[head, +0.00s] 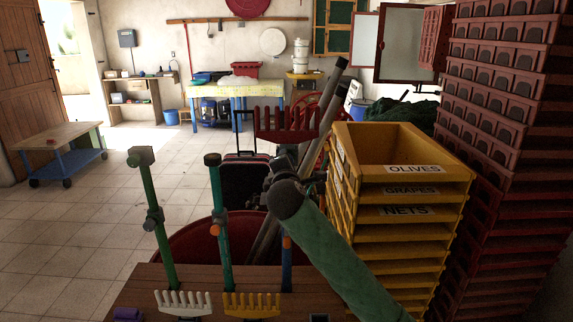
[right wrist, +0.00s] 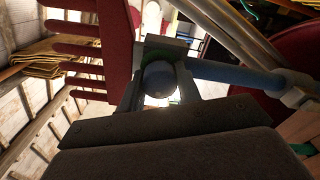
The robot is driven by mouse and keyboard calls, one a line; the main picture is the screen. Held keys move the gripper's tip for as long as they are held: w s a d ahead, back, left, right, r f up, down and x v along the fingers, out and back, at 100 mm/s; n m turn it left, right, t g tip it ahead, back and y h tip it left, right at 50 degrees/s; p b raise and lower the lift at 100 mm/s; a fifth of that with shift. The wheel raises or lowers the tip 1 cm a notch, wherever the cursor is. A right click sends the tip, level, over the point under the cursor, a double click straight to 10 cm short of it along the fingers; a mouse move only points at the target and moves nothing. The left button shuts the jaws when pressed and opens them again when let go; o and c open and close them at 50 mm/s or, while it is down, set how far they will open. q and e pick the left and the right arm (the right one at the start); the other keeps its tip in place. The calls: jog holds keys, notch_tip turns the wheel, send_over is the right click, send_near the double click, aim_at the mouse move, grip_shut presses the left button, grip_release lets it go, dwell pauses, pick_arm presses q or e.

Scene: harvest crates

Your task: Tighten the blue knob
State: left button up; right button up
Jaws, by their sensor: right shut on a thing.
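In the right wrist view, my right gripper (right wrist: 158,92) is shut on the round blue-grey knob (right wrist: 158,78), with one finger on each side. The knob sits by a collar where a blue pole (right wrist: 235,75) runs off to the right. A red rake head (right wrist: 115,60) is just left of the fingers. In the head view, my green-sleeved right arm reaches in from the lower right, and its dark wrist hides the knob and most of the gripper. The red rake head (head: 285,122) shows above it and the blue pole (head: 287,272) below. My left gripper is out of view.
Two more poles stand left, a green one (head: 160,235) with a white rake head and a teal one (head: 220,240) with a yellow rake head. Yellow crates (head: 412,232) and tall red crates (head: 505,150) stand close on the right.

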dwell(0.3)
jog(key=o, duration=0.9)
jog(key=shift+o, duration=0.3)
